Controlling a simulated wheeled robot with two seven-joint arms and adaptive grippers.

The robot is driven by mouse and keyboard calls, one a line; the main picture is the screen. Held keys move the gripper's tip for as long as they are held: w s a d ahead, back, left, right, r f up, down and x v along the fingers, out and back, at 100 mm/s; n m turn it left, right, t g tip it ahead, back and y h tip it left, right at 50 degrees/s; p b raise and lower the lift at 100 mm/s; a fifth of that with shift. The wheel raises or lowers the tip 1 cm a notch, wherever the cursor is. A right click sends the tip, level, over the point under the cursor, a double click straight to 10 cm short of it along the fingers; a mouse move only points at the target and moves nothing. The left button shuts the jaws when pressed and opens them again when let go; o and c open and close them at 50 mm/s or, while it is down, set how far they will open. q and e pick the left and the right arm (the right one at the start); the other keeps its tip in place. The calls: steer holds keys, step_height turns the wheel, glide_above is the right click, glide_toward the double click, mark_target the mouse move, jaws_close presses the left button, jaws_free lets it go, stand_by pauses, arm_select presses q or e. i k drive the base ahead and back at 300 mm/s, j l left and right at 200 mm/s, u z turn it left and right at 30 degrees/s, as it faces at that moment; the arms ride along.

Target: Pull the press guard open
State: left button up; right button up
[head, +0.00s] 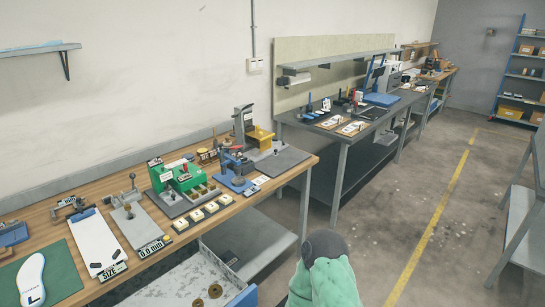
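I cannot tell for sure which part is the press guard. A dark grey machine (243,122) with a yellow part (261,137) stands at the right end of the near wooden bench. A blue hand press (234,168) with a red top is just in front of it. A blue upright frame (377,72) stands on the second bench farther back. The pieces are too small to show whether a guard is open or shut. Neither of my grippers is in view. A green and dark part of my own arm shows at the bottom centre, apart from the machines.
The near bench (141,247) also holds a green machine (177,176), a white insole (32,279) on a green mat and a white board (95,241). A grey-blue bin (240,290) stands below its front.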

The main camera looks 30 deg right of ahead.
mark_target(265, 143)
steer(key=z, duration=0.4)
steer(key=i+l+z, duration=0.1)
steer(key=z, duration=0.65)
steer(key=i+z, duration=0.15)
steer(key=z, duration=0.2)
steer(key=i+l, duration=0.1)
steer(key=i, duration=1.85)
steer(key=i+u, duration=0.15)
steer(key=u, duration=0.25)
steer(key=i+l+u, duration=0.1)
steer(key=u, duration=0.3)
steer(key=i+l+u, duration=0.1)
steer(key=u, duration=0.3)
steer(key=i+l+u, duration=0.15)
steer(key=u, duration=0.25)
